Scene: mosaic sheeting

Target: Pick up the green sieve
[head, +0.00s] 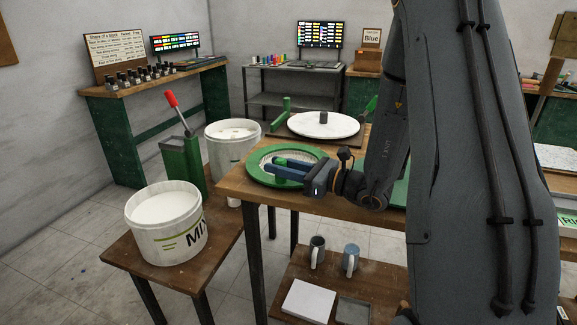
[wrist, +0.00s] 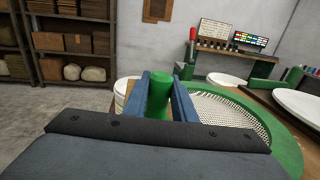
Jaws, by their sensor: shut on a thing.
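The green sieve (head: 254,168) is a round green ring with a pale mesh, at the left end of the wooden table in the head view. In the wrist view its mesh (wrist: 228,112) and rim fill the right side. My gripper (head: 274,166) reaches over the sieve from the right. In the wrist view, its two blue fingers stand on either side of the sieve's upright green handle (wrist: 181,102) and are shut on it. Whether the sieve touches the table cannot be told.
A white round disc (head: 323,125) on a turntable lies behind the sieve. A white MIX bucket (head: 165,222) stands on a lower bench at left, beside a green box with a red-handled lever (head: 172,99). Two mugs (head: 317,252) stand on the shelf below.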

